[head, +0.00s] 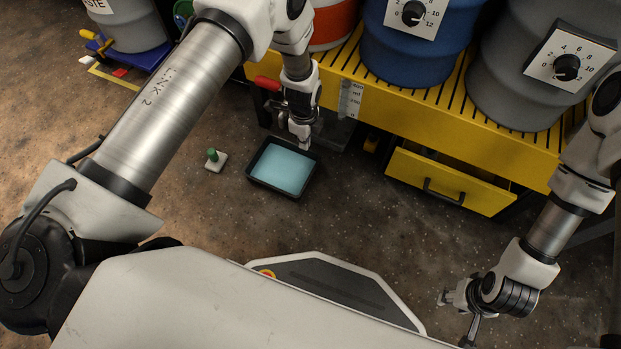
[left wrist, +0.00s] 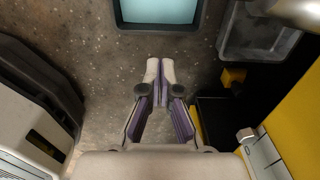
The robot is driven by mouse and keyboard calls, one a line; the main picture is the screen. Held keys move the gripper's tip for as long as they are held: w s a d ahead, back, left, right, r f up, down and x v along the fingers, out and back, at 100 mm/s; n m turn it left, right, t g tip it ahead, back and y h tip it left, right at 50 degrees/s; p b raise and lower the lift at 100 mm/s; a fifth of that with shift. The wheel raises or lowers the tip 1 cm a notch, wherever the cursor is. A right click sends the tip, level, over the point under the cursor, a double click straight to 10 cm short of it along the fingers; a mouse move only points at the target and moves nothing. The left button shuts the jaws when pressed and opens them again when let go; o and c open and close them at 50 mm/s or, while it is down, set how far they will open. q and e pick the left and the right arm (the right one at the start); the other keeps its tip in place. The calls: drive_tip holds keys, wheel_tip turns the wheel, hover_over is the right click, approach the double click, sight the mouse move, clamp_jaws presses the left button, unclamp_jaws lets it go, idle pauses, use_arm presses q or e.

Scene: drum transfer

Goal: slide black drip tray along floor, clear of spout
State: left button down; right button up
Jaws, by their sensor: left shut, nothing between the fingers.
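The black drip tray (head: 270,189) lies flat on the floor with pale blue liquid in it. Its near edge also shows at the top of the left wrist view (left wrist: 170,27). My left gripper (head: 301,143) is shut and empty, with its fingertips by the tray's far right corner in the head view. In the left wrist view the closed fingers (left wrist: 160,70) are apart from the tray in the picture; I cannot tell whether they touch the floor. A red handle (head: 267,83) shows beside my left wrist; the spout itself is hidden. My right gripper (head: 458,312) is open and empty, low at the right.
A yellow slotted platform (head: 400,105) carries a blue drum (head: 415,55) and a grey drum (head: 500,90). Its drawer (head: 450,180) stands open. A green-knobbed white block (head: 215,160) is left. Floor in front is clear.

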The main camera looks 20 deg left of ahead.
sight(305, 175)
use_arm(q)
wheel_tip(305, 175, down, 20)
drive_tip(key=b, duration=1)
drive_tip(key=shift+r+b, duration=0.15)
drive_tip(key=shift+b, duration=0.2)
use_arm(e)
wheel_tip(305, 175, down, 11)
drive_tip(key=shift+w+r, duration=0.2)
drive_tip(key=shift+w, duration=0.05)
drive_tip(key=shift+d, duration=0.1)
